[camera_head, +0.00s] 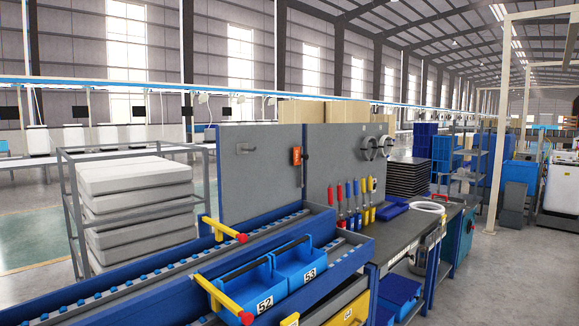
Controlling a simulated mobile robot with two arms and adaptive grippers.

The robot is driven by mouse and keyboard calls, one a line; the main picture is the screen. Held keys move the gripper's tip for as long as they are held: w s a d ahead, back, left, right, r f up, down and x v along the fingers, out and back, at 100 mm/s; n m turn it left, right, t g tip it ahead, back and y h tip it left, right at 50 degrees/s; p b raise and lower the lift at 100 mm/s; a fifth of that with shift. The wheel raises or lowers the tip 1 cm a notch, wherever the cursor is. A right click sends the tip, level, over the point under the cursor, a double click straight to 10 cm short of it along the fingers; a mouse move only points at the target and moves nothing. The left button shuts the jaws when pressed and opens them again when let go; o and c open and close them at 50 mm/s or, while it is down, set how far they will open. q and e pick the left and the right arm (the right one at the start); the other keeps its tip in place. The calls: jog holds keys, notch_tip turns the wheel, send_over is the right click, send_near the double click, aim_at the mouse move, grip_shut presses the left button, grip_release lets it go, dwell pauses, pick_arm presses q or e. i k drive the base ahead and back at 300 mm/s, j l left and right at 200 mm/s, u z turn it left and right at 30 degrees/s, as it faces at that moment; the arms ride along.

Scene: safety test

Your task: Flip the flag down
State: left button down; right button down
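Neither of my grippers is in view. Two yellow bars with red tips sit at the blue roller conveyor (160,277). The farther yellow bar (222,228) reaches across the conveyor's far lane, its red tip to the right. The nearer yellow bar (218,296) slants down to the right, its red tip in front of a blue bin (240,283) marked 52. I cannot tell which of these, if either, is the flag. A small orange-red device (296,156) is mounted on the grey panel (258,180).
A second blue bin (300,262), marked 53, sits beside the first. Screwdrivers with red, blue and yellow handles (356,190) stand at the workbench (402,232). A grey rack (66,200) with stacked pale trays is at left. Open floor (492,285) shows at right.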

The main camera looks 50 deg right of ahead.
aim_at(299, 157)
jog(key=z, duration=1.6)
jog(key=i+l, duration=1.1)
jog(key=i, duration=0.2)
jog(key=i+l+z, duration=0.1)
jog(key=i+l, duration=0.95)
jog(key=i, duration=0.25)
